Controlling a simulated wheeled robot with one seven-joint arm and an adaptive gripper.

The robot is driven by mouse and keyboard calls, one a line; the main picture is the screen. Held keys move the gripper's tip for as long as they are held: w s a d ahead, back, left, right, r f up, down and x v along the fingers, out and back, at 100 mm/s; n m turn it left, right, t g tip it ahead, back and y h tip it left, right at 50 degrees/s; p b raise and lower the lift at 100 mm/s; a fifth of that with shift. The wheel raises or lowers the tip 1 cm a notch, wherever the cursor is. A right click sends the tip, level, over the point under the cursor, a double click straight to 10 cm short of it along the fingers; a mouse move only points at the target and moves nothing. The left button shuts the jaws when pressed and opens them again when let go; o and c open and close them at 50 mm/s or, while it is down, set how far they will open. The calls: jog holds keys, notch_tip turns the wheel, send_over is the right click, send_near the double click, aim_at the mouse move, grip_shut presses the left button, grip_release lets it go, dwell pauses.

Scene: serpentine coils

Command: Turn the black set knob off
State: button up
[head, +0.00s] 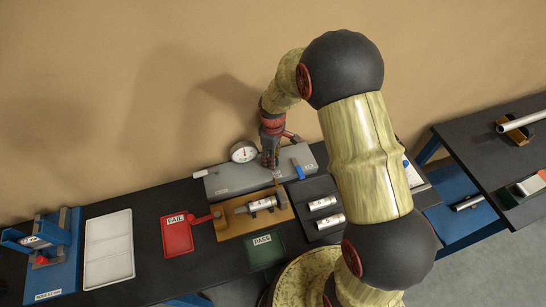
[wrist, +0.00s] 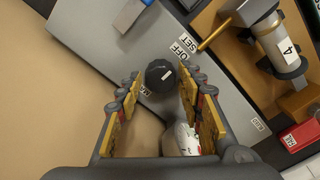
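The black set knob (wrist: 158,73) sits on the grey panel (wrist: 95,42) and carries a short white mark. Labels reading OFF and SET (wrist: 183,47) are beside it, towards the upper right in the wrist view. My gripper (wrist: 157,82) is open, with its yellow-padded fingers on either side of the knob. Slim gaps show between knob and fingertips, so I see no contact. In the head view my gripper (head: 270,164) points down at the top of the grey panel (head: 232,182), and it hides the knob there.
A round gauge (head: 244,152) stands just left of my gripper, close below the fingers in the wrist view (wrist: 182,140). A blue lever (head: 298,169) is on the panel to the right. A wooden fixture (head: 235,226) holding a metal cylinder (head: 262,204) lies in front.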

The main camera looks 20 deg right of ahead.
notch_tip(320, 180, up, 12)
dwell(0.6)
dwell(0.5)
jog(key=s+r+m+t+b, duration=0.2)
jog(key=s+m+b, duration=0.2)
jog(key=s+b, duration=0.4)
jog(key=s+r+m+t+b, duration=0.3)
jog(key=s+m+b, duration=0.2)
jog(key=s, duration=1.2)
jog(key=b, duration=0.3)
jog(key=shift+t, duration=0.3)
